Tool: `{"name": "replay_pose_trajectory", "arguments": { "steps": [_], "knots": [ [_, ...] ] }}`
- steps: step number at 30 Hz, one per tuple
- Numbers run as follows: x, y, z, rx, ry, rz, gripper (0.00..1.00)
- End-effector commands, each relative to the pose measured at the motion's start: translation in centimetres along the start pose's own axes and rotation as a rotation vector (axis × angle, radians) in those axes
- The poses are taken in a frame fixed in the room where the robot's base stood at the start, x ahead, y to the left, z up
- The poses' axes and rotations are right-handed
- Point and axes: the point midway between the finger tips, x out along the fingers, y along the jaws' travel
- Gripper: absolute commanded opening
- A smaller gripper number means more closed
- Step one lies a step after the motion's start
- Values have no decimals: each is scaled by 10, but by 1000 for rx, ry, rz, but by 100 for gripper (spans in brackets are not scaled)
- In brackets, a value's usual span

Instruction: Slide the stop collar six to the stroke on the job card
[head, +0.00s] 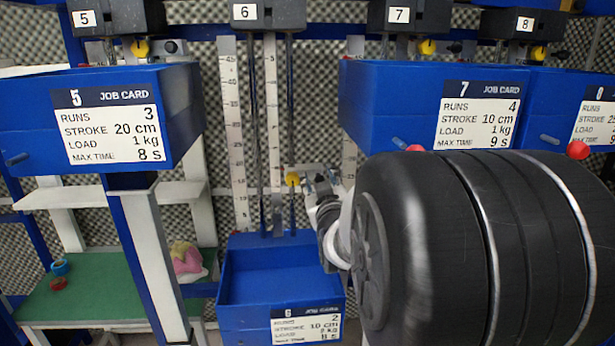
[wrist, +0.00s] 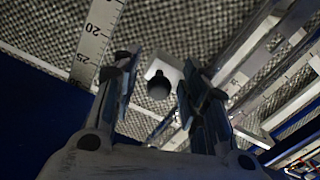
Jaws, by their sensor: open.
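The stop collar six, with a yellow knob (head: 292,179), sits partway down the right rod of station 6, beside an upright scale (head: 272,130). My gripper (head: 312,183) is just right of the knob; contact cannot be told. In the wrist view my gripper (wrist: 158,72) is open, with a pale block (wrist: 163,68) bearing a dark round part between or beyond its fingers. I cannot tell if this block is the collar. Job card 6 (head: 307,325), on the low blue bin (head: 230,290), reads runs 2, stroke 10 cm, max time 8 s; its load is unclear.
Blue bins of station 5 (head: 30,100) and station 7 (head: 390,90) stand higher on either side. Their yellow knobs (head: 140,47) (head: 428,47) are near the top. My large dark arm link hides the lower right. A green shelf (head: 100,290) is at lower left.

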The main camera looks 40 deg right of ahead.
Motion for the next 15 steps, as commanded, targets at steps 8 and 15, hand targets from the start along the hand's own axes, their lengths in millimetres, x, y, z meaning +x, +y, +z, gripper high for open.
{"name": "replay_pose_trajectory", "arguments": {
  "steps": [8, 15],
  "knots": [
    [0, 0, 0, 0, 0, 0, 35],
    [0, 0, 0, 0, 0, 0, 19]
  ]
}}
